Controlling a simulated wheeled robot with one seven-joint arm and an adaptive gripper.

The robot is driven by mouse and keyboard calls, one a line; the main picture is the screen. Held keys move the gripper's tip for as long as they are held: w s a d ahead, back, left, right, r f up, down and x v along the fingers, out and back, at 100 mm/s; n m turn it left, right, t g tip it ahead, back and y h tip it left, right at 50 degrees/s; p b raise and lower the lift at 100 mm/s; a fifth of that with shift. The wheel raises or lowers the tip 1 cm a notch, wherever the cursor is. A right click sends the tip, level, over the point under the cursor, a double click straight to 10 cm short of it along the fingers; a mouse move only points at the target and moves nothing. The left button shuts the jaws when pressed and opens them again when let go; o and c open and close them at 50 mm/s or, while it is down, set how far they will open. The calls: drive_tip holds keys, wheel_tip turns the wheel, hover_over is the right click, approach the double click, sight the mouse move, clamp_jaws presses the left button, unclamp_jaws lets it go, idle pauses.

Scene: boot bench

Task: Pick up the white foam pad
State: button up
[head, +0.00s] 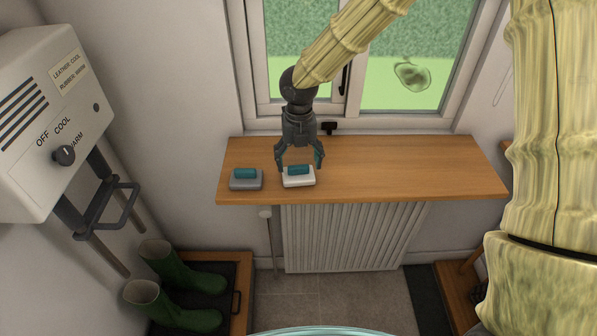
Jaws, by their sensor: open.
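The white foam pad (299,182) lies near the front edge of the wooden bench top (400,165), left of its middle, with a teal block-like piece on its top. My gripper (300,168) points down over it with its fingers apart. The fingertips appear at either side of the teal piece; I cannot tell whether they touch it. The pad's far side is partly hidden.
A similar grey pad (246,184) with a teal top lies just to the left. The window (350,60) stands behind. A boot dryer box (50,110) hangs at left, with green boots (180,285) below. The bench top's right side is clear.

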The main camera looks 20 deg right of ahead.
drive_tip(key=shift+f, duration=1.35)
drive_tip(key=c, duration=1.1)
drive_tip(key=shift+r, duration=0.1)
drive_tip(key=shift+r+b, duration=0.3)
drive_tip(key=shift+r, duration=0.5)
drive_tip(key=shift+s+r+b, duration=0.25)
drive_tip(key=shift+r+b, duration=0.2)
drive_tip(key=shift+r, duration=0.4)
drive_tip(key=s+b, duration=0.1)
drive_tip(key=s, duration=0.4)
drive_tip(key=s+r+b, duration=0.1)
drive_tip(key=s, duration=0.4)
drive_tip(key=s+a+b, duration=0.1)
drive_tip(key=s+b, duration=0.1)
drive_tip(key=s, duration=0.3)
drive_tip(key=shift+s+r, duration=0.25)
drive_tip(key=shift+r, duration=0.05)
